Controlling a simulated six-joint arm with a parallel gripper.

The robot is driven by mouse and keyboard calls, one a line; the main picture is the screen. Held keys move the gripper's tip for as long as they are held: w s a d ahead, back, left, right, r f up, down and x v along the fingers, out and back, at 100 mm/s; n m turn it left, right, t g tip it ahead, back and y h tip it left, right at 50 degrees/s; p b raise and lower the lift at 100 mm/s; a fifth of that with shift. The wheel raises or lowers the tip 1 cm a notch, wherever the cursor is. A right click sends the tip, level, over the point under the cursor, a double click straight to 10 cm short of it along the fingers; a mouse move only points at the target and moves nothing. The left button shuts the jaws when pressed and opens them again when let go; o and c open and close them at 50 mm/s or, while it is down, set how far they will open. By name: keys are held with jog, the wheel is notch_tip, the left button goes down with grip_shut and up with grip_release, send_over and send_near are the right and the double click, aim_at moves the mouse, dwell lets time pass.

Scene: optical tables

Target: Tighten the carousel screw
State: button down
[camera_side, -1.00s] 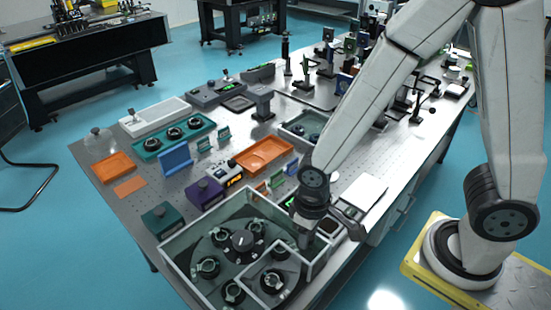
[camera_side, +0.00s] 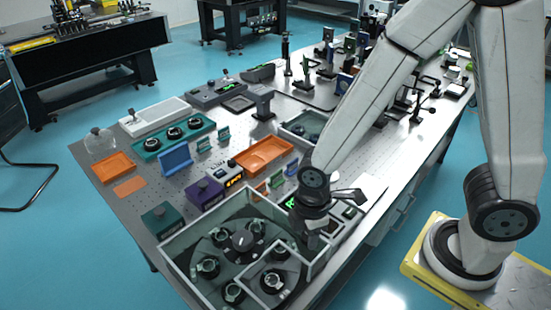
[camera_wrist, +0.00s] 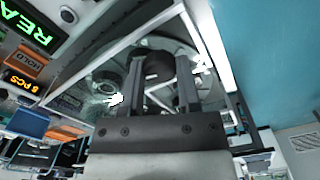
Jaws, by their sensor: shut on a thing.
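The carousel (camera_side: 222,262) is a dark round plate with several ring-shaped holders, inside a clear-walled box (camera_side: 180,272). A dark hub knob (camera_side: 242,241) stands at its middle. My gripper (camera_side: 304,246) points down at the box's right-hand corner; its fingertips are hard to make out in the side view. In the wrist view my gripper (camera_wrist: 160,88) has its two fingers on either side of a dark round knob (camera_wrist: 159,66), which looks like the carousel screw. It is shut on this knob. The screw's threads and lower part are hidden.
Clear box walls (camera_wrist: 208,45) rise close around the gripper. Purple (camera_side: 204,193) and green (camera_side: 162,219) boxes stand behind the carousel box.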

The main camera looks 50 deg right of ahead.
jog(key=shift+n, duration=1.2)
jog(key=shift+c, duration=1.6)
grip_release()
jog(key=shift+r, duration=0.15)
jog(key=shift+r, duration=3.8)
